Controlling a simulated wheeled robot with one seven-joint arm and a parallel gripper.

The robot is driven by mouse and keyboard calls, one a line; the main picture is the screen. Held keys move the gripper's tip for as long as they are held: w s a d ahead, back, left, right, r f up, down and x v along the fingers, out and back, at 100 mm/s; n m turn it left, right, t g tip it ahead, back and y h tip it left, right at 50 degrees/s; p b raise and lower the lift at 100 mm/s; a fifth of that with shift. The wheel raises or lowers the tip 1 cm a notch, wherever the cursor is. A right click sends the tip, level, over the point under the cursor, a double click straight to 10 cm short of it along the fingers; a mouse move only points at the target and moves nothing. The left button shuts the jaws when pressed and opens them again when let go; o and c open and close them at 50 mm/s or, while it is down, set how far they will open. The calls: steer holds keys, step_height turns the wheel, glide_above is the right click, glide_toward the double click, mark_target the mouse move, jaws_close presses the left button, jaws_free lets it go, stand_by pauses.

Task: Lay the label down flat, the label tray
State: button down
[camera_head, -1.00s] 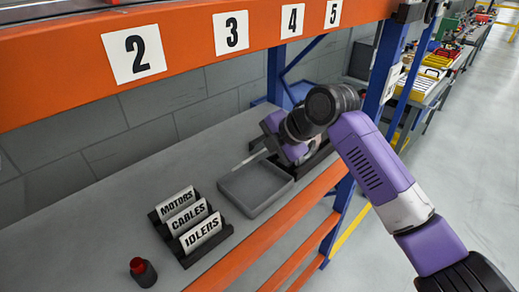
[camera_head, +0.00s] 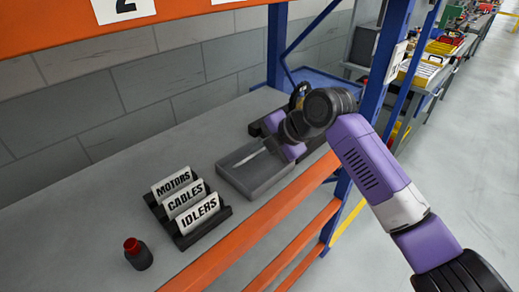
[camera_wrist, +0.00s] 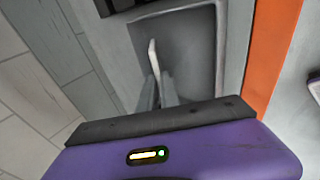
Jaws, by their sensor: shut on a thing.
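My gripper (camera_wrist: 160,95) is shut on a thin white label (camera_wrist: 153,60), which sticks out beyond the fingertips and shows almost edge-on. In the head view the label (camera_head: 250,157) is a narrow pale strip over the shallow grey tray (camera_head: 240,188). The tray also shows in the wrist view (camera_wrist: 205,75), below and beyond the fingers, and its visible floor is bare. I cannot tell whether the label touches the tray. In the head view my wrist hides the tray's far right part and most of the gripper (camera_head: 272,148).
A black rack (camera_head: 222,214) left of the tray holds upright cards reading MOTORS, CABLES and IDLERS. An orange shelf beam (camera_head: 250,240) edges the bench, and a blue post (camera_head: 380,90) stands right.

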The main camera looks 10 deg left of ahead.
steer(key=c, duration=1.5)
jaws_free()
steer(key=b+v, duration=0.1)
steer(key=v, duration=0.6)
steer(key=shift+d+r, duration=0.25)
steer(key=shift+s, duration=0.15)
